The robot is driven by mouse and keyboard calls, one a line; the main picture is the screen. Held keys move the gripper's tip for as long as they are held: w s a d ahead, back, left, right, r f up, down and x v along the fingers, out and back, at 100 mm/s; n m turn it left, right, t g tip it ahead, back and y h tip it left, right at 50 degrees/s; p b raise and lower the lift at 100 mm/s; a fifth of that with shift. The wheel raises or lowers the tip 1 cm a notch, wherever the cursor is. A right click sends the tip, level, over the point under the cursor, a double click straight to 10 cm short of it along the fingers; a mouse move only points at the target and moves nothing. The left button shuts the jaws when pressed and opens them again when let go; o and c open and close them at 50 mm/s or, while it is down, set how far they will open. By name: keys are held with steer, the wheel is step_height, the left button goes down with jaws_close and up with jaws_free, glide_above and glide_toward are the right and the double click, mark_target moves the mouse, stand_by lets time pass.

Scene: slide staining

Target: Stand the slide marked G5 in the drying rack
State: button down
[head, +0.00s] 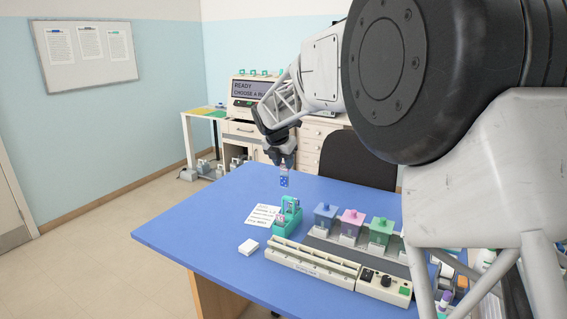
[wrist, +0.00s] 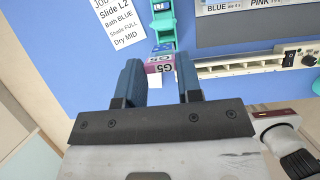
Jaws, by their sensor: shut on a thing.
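My gripper (head: 283,160) is shut on a slide (head: 284,181) and holds it upright above the blue table. In the wrist view, the slide's pink-purple end label (wrist: 160,68) reads G5 and sits between the fingertips (wrist: 161,75); in the head view, the slide's hanging part looks blue. A teal slide holder (head: 287,219) with slides in it stands on the table below the held slide. It also shows in the wrist view (wrist: 164,30). A long cream slotted rack (head: 313,264) lies along the table's front, apart from the slide; I cannot tell for sure that it is the drying rack.
Blue (head: 325,214), pink (head: 351,222) and green (head: 380,232) lidded baths stand in a row behind the cream rack. A control box with knobs (head: 385,285) adjoins its right end. A written card (head: 262,215) and a small white block (head: 248,247) lie left. The table's left side is clear.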

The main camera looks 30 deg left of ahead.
steer(key=shift+s+f, duration=0.1)
steer(key=s+d+f, duration=0.3)
steer(key=s+f, duration=0.6)
steer(key=s, duration=0.2)
steer(key=shift+d+f, duration=0.15)
steer(key=shift+d, duration=0.15)
steer(key=shift+w+f, duration=0.1)
steer(key=shift+f, duration=0.2)
step_height(320, 180, down, 7)
stand_by(1.5)
steer(key=shift+f, duration=0.45)
stand_by(1.1)
steer(key=c, duration=0.7)
jaws_free()
steer(key=shift+r, duration=0.1)
steer(key=v, duration=0.7)
steer(key=shift+r, duration=0.25)
